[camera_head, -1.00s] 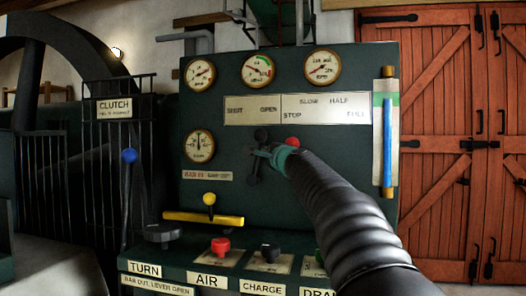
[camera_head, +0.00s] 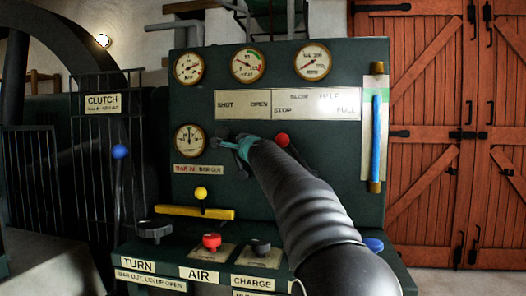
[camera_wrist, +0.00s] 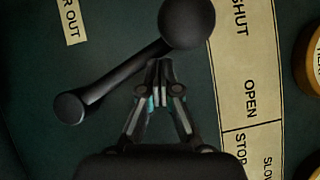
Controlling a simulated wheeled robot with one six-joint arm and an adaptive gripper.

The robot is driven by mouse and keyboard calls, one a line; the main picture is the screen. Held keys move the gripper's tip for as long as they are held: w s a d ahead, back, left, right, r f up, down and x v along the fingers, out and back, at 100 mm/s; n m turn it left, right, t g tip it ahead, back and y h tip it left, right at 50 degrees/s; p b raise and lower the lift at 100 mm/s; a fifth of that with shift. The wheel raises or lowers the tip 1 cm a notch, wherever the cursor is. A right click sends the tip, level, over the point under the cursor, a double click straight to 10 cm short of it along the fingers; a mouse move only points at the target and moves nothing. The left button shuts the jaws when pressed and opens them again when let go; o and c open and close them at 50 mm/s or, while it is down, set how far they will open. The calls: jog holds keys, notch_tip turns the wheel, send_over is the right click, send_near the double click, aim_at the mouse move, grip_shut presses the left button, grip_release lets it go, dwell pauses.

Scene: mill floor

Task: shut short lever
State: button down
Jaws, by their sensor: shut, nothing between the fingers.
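The short lever is black with a ball knob (camera_wrist: 187,22) and a round pivot end (camera_wrist: 70,107) in the wrist view. In the head view its knob (camera_head: 220,133) sits below the SHUT end of the label plate (camera_head: 233,105), with the lever leaning up and left. The rest of the lever is mostly hidden there by my gripper (camera_head: 244,146). In the wrist view my gripper (camera_wrist: 160,68) is shut and empty, its tips against or very near the lever's OPEN side, just below the knob.
A red-knobbed lever (camera_head: 282,140) stands close to the right, partly behind my arm. A gauge (camera_head: 189,140) is at the left. A yellow bar with a yellow knob (camera_head: 201,193) and several console knobs, including a red one (camera_head: 211,242), are below.

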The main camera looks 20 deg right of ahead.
jog(key=shift+w+a, duration=0.25)
jog(key=shift+a, duration=0.2)
jog(key=shift+f, duration=0.1)
dwell(0.4)
jog(key=s+d+r, duration=0.1)
jog(key=s+r, duration=0.1)
jog(key=s, duration=0.4)
jog(key=s+d+r+b, duration=0.1)
jog(key=s+d+r, duration=0.1)
jog(key=s, duration=0.4)
jog(key=shift+d, duration=0.15)
jog(key=shift+s, duration=0.1)
